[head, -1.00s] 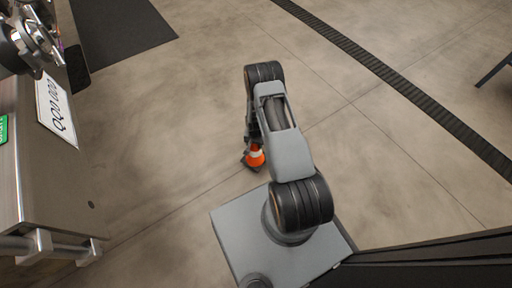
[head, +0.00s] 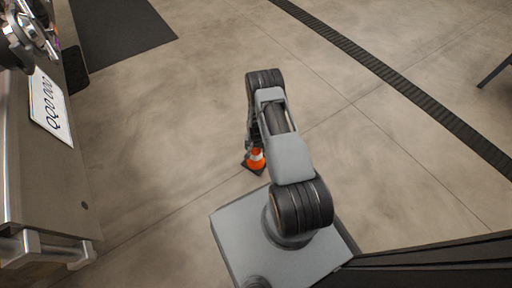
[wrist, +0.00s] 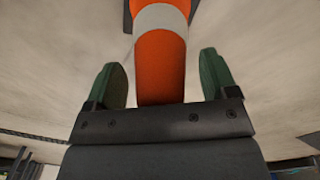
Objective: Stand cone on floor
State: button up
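The orange cone (head: 257,160) with a white band stands on its dark base on the floor, looking upright, just beyond my grey base plate in the head view. In the wrist view the cone (wrist: 162,60) runs between the two green fingers of my gripper (wrist: 162,82), its narrow end towards the palm and its dark base at the top edge. A narrow gap shows between each finger and the cone, so my gripper is open around it. My arm hides most of the gripper in the head view.
A steel machine (head: 50,180) with a white label stands along the left. A dark mat (head: 115,30) lies at the upper left. A floor drain grate (head: 390,75) runs diagonally at the right. The floor around the cone is clear.

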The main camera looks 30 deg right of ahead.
jog(key=shift+r, duration=0.1)
notch_tip(320, 180, up, 12)
jog(key=p, duration=0.5)
jog(key=shift+w+r, duration=0.1)
jog(key=a+r+n+t, duration=0.1)
jog(key=a+r+n, duration=0.15)
jog(key=r, duration=0.95)
jog(key=a+r+n, duration=0.1)
jog(key=a+r, duration=0.2)
jog(key=r, duration=1)
jog(key=s+a+r+n+t, duration=0.1)
jog(key=s+a+r+n, duration=0.1)
jog(key=s+r, duration=0.5)
jog(key=s+a+r+n, duration=0.2)
jog(key=s+a+r, duration=0.1)
jog(key=s+r, duration=0.5)
jog(key=shift+s+a+t, duration=0.15)
jog(key=shift+s+t, duration=0.25)
jog(key=shift+s, duration=0.25)
